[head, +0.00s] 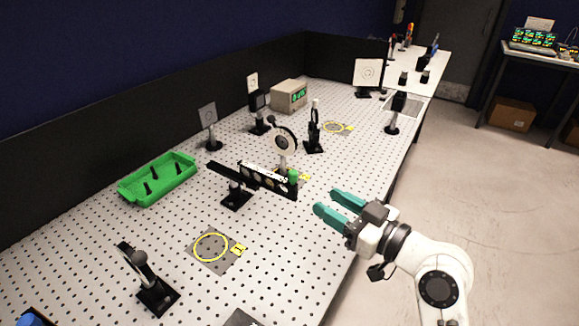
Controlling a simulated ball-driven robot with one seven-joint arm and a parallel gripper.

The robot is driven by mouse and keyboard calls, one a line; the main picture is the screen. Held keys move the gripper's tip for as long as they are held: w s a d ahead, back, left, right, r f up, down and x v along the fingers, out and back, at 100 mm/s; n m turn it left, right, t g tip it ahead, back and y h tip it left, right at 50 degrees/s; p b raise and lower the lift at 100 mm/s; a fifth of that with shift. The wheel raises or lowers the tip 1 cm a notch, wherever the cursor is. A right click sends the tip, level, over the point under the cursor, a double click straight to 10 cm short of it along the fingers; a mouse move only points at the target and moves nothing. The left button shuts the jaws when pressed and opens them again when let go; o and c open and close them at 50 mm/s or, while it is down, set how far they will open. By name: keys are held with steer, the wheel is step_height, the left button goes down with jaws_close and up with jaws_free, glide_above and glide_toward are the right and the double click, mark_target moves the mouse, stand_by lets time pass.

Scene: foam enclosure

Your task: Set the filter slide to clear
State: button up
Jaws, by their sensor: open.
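The filter slide (266,177) is a black bar with several round filter openings, in a black rail on a post mount (236,197) in the middle of the optical table. A green knob (293,176) sits at its right end. Which opening is in the beam line I cannot tell from this view. My gripper (332,203), with teal fingers, is open and empty over the table's right edge. It is to the right of the green knob, apart from it, with its fingers pointing left toward the slide.
A round optic on a post (284,143) stands just behind the slide. A green tray (158,179) lies to the left. A black mount (149,280) stands at front left, beside a yellow ring mark (210,247). The table between gripper and knob is clear.

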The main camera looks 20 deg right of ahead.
mark_target(297, 178)
steer(key=p+x, duration=0.1)
steer(key=x, duration=0.2)
steer(key=p+x, duration=0.1)
steer(key=x, duration=0.3)
steer(key=r+x, duration=0.1)
steer(key=x, duration=0.3)
steer(key=shift+w+r+p, duration=0.1)
steer(key=shift+w+p, duration=0.05)
steer(key=shift+p, duration=0.25)
steer(key=shift+d, duration=0.1)
jaws_close()
